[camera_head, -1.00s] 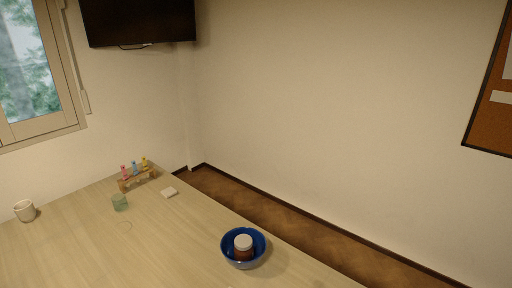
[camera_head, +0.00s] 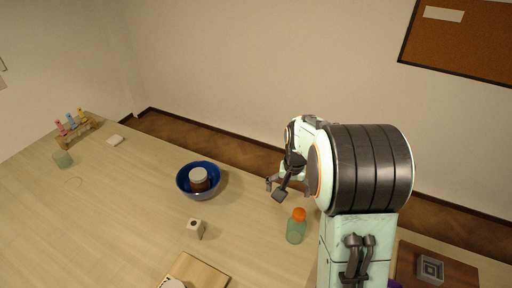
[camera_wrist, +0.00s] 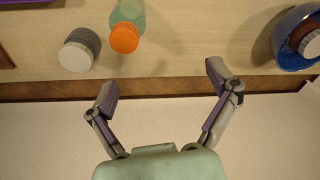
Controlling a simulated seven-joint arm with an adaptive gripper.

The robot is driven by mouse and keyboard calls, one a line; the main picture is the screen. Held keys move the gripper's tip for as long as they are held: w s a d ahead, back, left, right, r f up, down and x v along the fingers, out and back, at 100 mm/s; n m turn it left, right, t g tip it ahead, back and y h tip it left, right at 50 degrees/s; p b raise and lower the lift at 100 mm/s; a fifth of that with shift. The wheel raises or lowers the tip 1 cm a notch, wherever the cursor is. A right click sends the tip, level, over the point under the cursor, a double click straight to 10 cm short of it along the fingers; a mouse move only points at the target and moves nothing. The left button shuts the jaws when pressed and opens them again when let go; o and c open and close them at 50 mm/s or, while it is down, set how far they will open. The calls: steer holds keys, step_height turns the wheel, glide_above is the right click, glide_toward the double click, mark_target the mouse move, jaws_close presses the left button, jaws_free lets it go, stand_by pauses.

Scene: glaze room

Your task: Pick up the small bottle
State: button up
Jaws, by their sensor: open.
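A small translucent green bottle (camera_head: 296,231) with an orange cap stands upright on the table in the head view, just left of my arm. It also shows at the top of the wrist view (camera_wrist: 128,14), its cap towards the camera. My gripper (camera_head: 275,189) is open and empty, up and left of the bottle in the head view. In the wrist view my gripper (camera_wrist: 160,80) has its fingers wide apart, below the bottle in the picture; they do not touch it. A grey jar with a white lid (camera_wrist: 79,50) stands close left of the bottle there.
A blue bowl (camera_head: 186,189) holds a brown jar with a white lid (camera_head: 199,177). A small pale block with a hole (camera_head: 195,228) and a wooden board (camera_head: 208,271) lie nearer. A tube rack (camera_head: 77,132) and green glass (camera_head: 62,160) stand far left. Table between them is clear.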

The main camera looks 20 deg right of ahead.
mark_target(299, 213)
steer(key=shift+m+g, duration=0.5)
steer(key=shift+g, duration=0.4)
steer(key=d+f, duration=0.1)
steer(key=f, duration=0.1)
steer(key=s+f, duration=0.1)
steer(key=f, duration=0.1)
steer(key=s+d+f, duration=0.1)
steer(key=f, duration=0.2)
steer(key=shift+s+d, duration=0.25)
steer(key=shift+d, duration=0.1)
step_height(299, 213, down, 6)
steer(key=shift+f, duration=0.15)
steer(key=c, duration=1.3)
